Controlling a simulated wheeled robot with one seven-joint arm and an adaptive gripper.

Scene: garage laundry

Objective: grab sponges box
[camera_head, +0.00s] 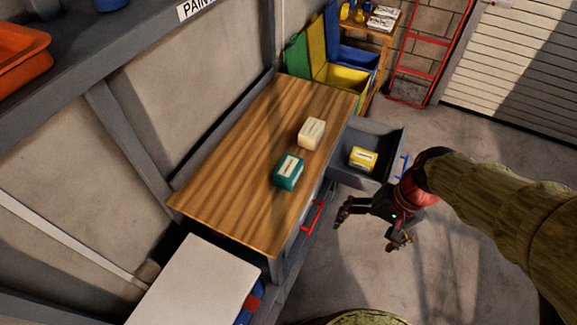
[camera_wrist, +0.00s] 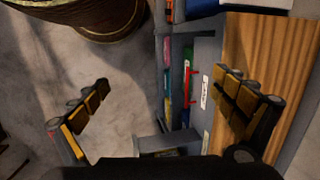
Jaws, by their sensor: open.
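Three small labelled boxes show in the head view, and I cannot read which one is the sponges box. A yellow box (camera_head: 363,159) lies inside the open grey drawer (camera_head: 388,140). A cream box (camera_head: 311,133) and a teal box (camera_head: 288,172) stand apart on the wooden worktop (camera_head: 225,190). My gripper (camera_head: 370,228) is open and empty, beside the cabinet front and to the right of the worktop, in front of the drawer. In the wrist view its spread fingers (camera_wrist: 165,108) have nothing between them but floor and cabinet front behind.
A red handle (camera_head: 313,216) is on the cabinet front near my gripper. Coloured bins (camera_head: 343,78) and a red ladder-like frame (camera_head: 420,60) stand at the back. A white-topped unit (camera_head: 195,283) is at the lower left. The floor to the right is mostly clear.

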